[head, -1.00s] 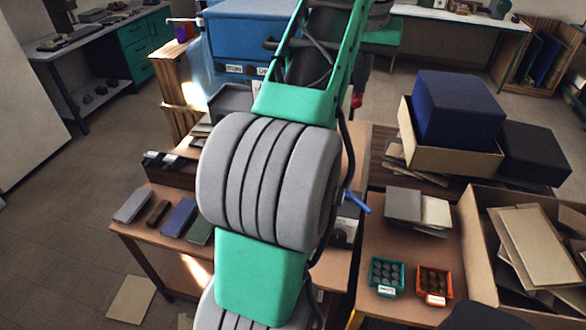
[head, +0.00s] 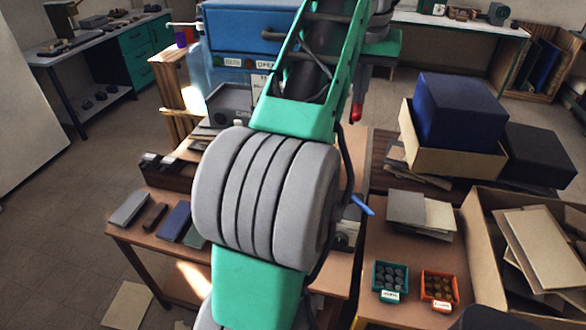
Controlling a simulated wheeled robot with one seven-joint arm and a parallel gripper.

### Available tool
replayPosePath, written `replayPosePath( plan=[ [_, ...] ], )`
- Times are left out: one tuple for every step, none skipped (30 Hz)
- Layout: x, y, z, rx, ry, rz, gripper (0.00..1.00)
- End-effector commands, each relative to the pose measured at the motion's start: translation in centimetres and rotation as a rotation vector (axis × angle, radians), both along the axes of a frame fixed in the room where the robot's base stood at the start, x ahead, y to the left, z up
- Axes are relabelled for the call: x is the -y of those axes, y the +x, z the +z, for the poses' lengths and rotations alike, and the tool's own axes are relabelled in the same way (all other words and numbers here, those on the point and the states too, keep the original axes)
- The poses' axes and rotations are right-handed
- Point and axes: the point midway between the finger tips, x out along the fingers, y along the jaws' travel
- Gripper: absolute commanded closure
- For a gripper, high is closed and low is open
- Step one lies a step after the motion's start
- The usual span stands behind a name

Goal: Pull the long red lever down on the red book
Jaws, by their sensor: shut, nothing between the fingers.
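My arm fills the middle of the head view and hides much of the scene behind it. At its far end, right of the green link, a narrow grey part with a red tip points down; I take this for my gripper (head: 356,112). It looks shut and empty, and stands in the air above the wooden table. I cannot pick out a long red lever or a red book for certain. A blue machine (head: 235,40) with labels, one reading "OPEN", stands behind the arm. A thin pale bar (head: 183,23) sticks out at its left, with a small red and purple block (head: 186,36) below it.
Several flat covers (head: 128,208) lie on the wooden table's left side. A blue handle (head: 362,205) shows right of my arm. At right are a teal tray (head: 376,282), an orange tray (head: 425,292), grey boards (head: 407,208), a dark blue box (head: 460,110) and an open carton (head: 480,250).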

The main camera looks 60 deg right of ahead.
Motion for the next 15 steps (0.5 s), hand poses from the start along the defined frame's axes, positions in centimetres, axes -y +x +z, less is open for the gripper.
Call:
replayPosePath(
  plan=[
    [0.0,0.0,0.0,0.000,0.000,0.000,1.00],
    [0.0,0.0,0.0,0.000,0.000,0.000,1.00],
    [0.0,0.0,0.0,0.000,0.000,0.000,1.00],
    [0.0,0.0,0.0,0.000,0.000,0.000,1.00],
    [0.0,0.0,-0.1,0.000,0.000,0.000,1.00],
    [0.0,0.0,-0.3,0.000,0.000,0.000,1.00],
    [0.0,0.0,-0.5,0.000,0.001,0.000,1.00],
    [0.0,0.0,-0.7,0.000,0.001,0.000,1.00],
    [0.0,0.0,-1.1,0.000,0.001,0.000,1.00],
    [0.0,0.0,-1.3,0.000,0.001,0.000,1.00],
    [0.0,0.0,-1.6,0.000,0.000,0.000,1.00],
    [0.0,0.0,-1.8,0.000,0.000,0.000,1.00],
    [0.0,0.0,-2.1,0.000,0.000,0.000,1.00],
    [0.0,0.0,-2.3,0.000,0.000,0.000,1.00],
    [-0.1,0.0,-2.6,0.000,0.000,0.000,1.00]
  ],
)
